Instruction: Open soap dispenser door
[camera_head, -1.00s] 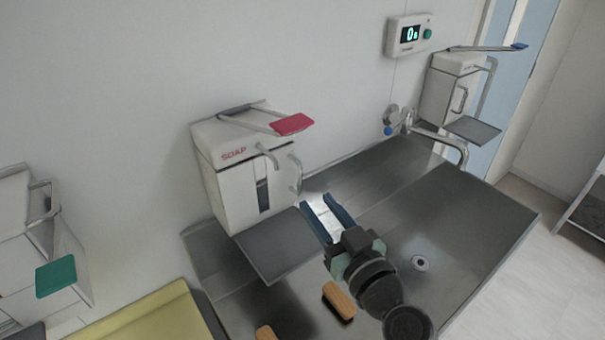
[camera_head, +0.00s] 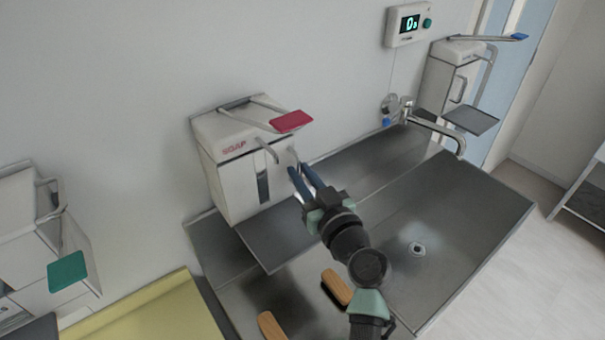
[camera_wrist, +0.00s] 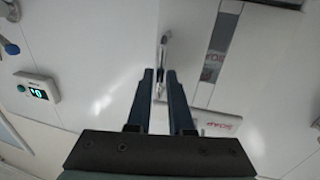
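The soap dispenser (camera_head: 237,192) is a white wall box with red SOAP lettering and a dark window strip in its front. In the head view my gripper (camera_head: 299,167) is at the right side of its front, where the door handle is mostly hidden by the blue fingers. In the wrist view the slim metal door handle (camera_wrist: 163,48) runs down between the fingertips (camera_wrist: 160,75). The fingers are close together with a narrow gap, and appear shut on the handle. The door looks closed. The red lever (camera_head: 291,121) sticks out above.
A grey drip tray (camera_head: 270,245) juts out below the dispenser. Two wooden-backed brushes (camera_head: 336,287) lie in the steel sink (camera_head: 450,240). A tap (camera_head: 430,125) and a second dispenser (camera_head: 440,85) are at the right; a green-lever dispenser (camera_head: 30,235) is at the left.

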